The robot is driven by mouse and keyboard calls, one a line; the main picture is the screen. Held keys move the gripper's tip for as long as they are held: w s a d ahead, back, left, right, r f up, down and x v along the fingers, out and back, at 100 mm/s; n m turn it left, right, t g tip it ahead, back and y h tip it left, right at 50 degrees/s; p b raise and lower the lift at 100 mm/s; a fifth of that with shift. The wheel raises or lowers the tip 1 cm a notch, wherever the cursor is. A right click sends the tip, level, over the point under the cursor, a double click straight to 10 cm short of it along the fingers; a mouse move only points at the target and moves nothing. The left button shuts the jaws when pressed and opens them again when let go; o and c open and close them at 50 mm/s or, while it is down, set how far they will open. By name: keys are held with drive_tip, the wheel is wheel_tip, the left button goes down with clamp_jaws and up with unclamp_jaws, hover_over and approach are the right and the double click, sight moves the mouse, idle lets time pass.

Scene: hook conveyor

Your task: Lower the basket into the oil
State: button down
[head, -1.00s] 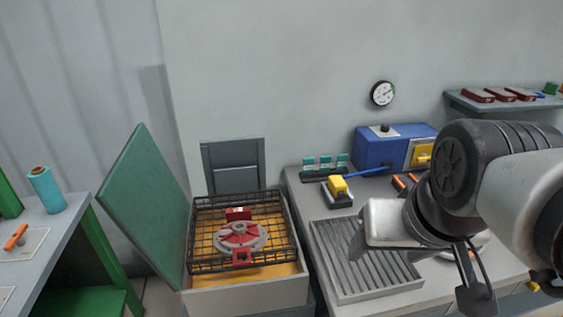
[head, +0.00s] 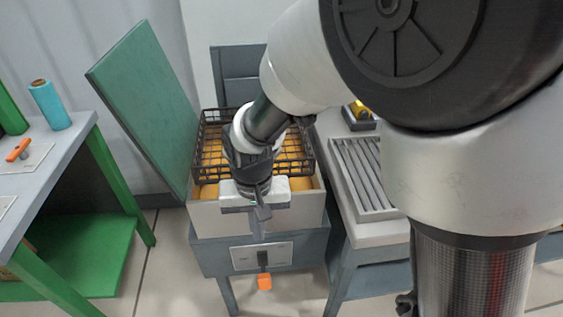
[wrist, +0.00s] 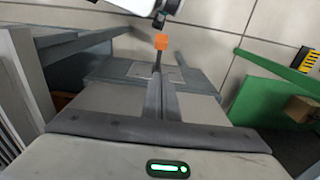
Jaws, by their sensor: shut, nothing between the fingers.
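The black wire basket (head: 311,148) hangs over the open tank (head: 307,212), its rim above the tank's walls. Amber oil (head: 207,191) shows below the mesh. My arm covers the basket's middle, so its load is hidden. On the tank's front, a panel (head: 240,257) carries a dark lever with an orange knob (head: 264,282); the knob also shows in the wrist view (wrist: 161,42). My gripper (head: 259,232) is shut and empty, pointing down in front of the tank, just above the panel. In the wrist view, the closed fingers (wrist: 164,82) line up with the lever; contact cannot be told.
A green lid (head: 140,100) stands tilted open left of the tank. A bench with a ribbed tray (head: 366,180) is close on the right. A green-framed table (head: 60,170) with a teal spool (head: 50,105) stands left. Floor is free between.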

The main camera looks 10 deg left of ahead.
drive_tip(key=shift+f, duration=0.1)
drive_tip(key=b, duration=0.4)
hover_over(261, 275)
drive_tip(key=f, duration=1.2)
drive_tip(key=shift+w+f, duration=0.3)
drive_tip(key=shift+w, duration=0.1)
drive_tip(key=shift+s+d+f, duration=0.15)
drive_tip(key=shift+s+f, duration=0.1)
drive_tip(key=shift+f, duration=0.15)
drive_tip(key=shift+s+f, duration=0.15)
drive_tip(key=shift+s, duration=0.05)
